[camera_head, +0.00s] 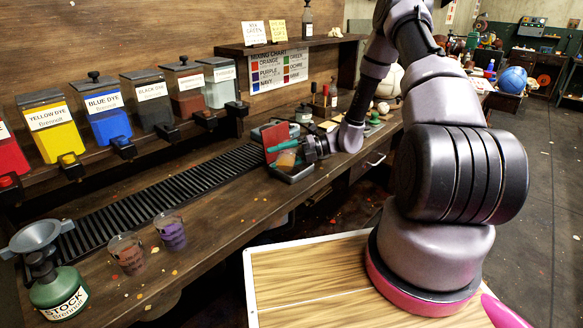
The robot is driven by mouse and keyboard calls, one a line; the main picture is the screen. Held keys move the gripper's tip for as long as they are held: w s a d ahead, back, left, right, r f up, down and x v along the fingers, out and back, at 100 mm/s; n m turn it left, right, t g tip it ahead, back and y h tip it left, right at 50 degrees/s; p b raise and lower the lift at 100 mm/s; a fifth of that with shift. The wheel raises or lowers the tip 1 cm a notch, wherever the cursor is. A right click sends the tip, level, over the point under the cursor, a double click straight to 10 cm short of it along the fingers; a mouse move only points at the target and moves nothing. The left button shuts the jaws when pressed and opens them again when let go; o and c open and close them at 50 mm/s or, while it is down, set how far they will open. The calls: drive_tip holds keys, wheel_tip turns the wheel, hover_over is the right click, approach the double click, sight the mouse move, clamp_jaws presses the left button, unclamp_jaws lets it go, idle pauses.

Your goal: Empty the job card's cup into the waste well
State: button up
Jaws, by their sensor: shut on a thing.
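My gripper (311,148), small and far along the bench, is shut on a clear cup with orange contents (286,158). The cup looks tipped over on its side above a grey metal basin (293,177), which looks like the waste well. I cannot tell whether anything is pouring out. A red panel (277,139) stands at the back of the basin. Two more clear cups stand upright on the near bench, one with brownish-red contents (127,256) and one with purple (171,232). Two note cards, white (253,33) and yellow (280,31), stand on the shelf; their writing is too small to read surely.
Dye dispensers, including yellow (52,128) and blue (105,112), line the back above a black slotted drain (140,200). A green stock container (57,293) and grey funnel (35,236) stand at the near left. A mixing chart (279,66) hangs behind.

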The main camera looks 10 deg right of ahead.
drive_tip(key=shift+w+d+r+m, duration=0.15)
drive_tip(key=shift+w+r+m, duration=0.15)
drive_tip(key=shift+w, duration=0.1)
idle(0.8)
drive_tip(key=shift+w+f+m+g+y+p, duration=0.15)
drive_tip(key=shift+f+m+g+y+p, duration=0.3)
drive_tip(key=shift+m, duration=0.25)
idle(1.1)
drive_tip(key=shift+d+r+m, duration=0.1)
drive_tip(key=shift+m, duration=0.2)
idle(0.4)
